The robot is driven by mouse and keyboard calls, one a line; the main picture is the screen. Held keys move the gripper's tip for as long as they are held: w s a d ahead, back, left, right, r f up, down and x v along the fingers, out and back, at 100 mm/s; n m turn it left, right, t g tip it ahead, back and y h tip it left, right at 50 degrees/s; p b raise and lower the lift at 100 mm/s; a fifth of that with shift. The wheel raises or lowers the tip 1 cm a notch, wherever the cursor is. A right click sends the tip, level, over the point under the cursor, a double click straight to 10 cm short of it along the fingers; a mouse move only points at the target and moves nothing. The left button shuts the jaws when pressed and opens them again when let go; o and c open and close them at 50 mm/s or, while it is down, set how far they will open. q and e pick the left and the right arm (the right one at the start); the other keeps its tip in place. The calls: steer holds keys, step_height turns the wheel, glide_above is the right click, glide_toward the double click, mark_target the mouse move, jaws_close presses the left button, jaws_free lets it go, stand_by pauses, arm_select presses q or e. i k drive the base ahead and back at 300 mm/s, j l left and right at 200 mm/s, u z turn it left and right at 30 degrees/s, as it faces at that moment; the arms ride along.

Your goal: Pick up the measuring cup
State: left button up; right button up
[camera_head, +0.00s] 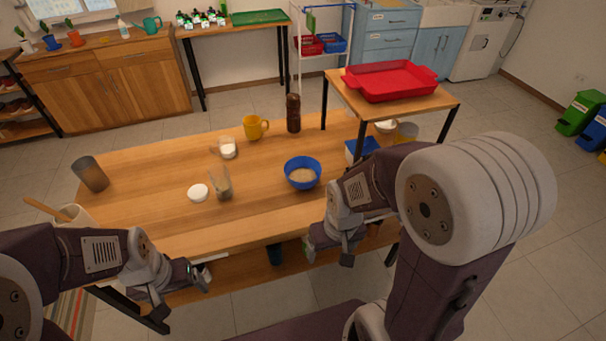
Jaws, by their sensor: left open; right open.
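A clear cup with a side handle and white contents, which looks like the measuring cup (228,148), stands upright on the wooden table (130,200), left of a yellow mug (255,128). My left gripper (188,284) is open and empty near the table's front edge, well short of the cup and left of it. My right gripper (328,254) is open and empty by the front edge, to the right of the cup and nearer to me. Neither gripper touches anything on the table.
A glass jar (221,184) and a small white bowl (198,193) stand in front of the cup. A blue bowl (302,173) is to the right, a dark bottle (293,113) behind, a dark tumbler (91,174) at left. A raised stand holds a red tray (388,81).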

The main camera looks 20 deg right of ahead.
mark_target(226, 144)
steer(key=i+j+z, duration=0.1)
steer(key=i+z, duration=0.2)
steer(key=z, duration=0.15)
steer(key=i+j+z, duration=0.2)
steer(key=z, duration=0.25)
steer(key=i+j+z, duration=0.3)
steer(key=z, duration=0.15)
steer(key=i, duration=0.1)
